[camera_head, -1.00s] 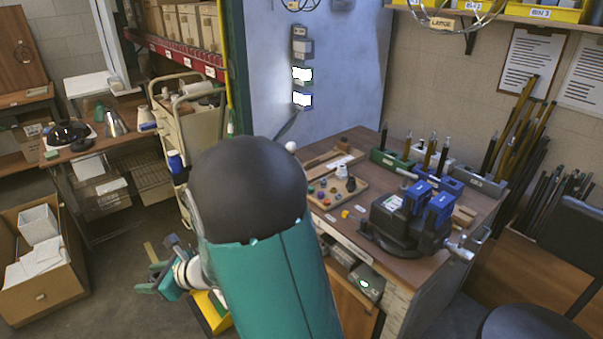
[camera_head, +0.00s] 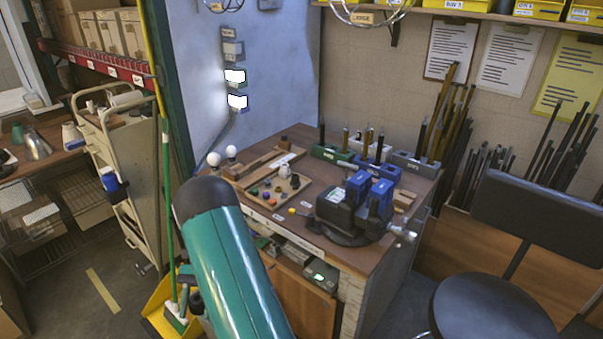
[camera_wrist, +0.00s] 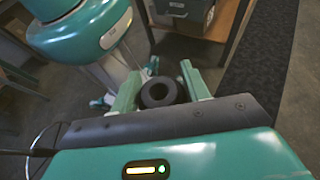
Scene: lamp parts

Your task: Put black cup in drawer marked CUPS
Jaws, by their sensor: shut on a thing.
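The black cup (camera_wrist: 158,93) shows in the wrist view as a dark round thing with a hollow middle, seen from above. My gripper (camera_wrist: 160,82) is shut on it, with one green finger on each side. In the head view my arm's dark cap and green link cover the lower middle, and the cup cannot be made out there. The workbench (camera_head: 255,205) has a front with a white label strip and open shelf spaces below. I cannot read a CUPS mark on any drawer in these frames.
A blue and black vise (camera_head: 352,207) and a parts board (camera_head: 276,188) stand on the bench. A black stool (camera_head: 490,310) is at the right. A beige cart (camera_head: 125,165), a green broom (camera_head: 168,210) and a yellow dustpan (camera_head: 158,305) stand left. Floor between is partly clear.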

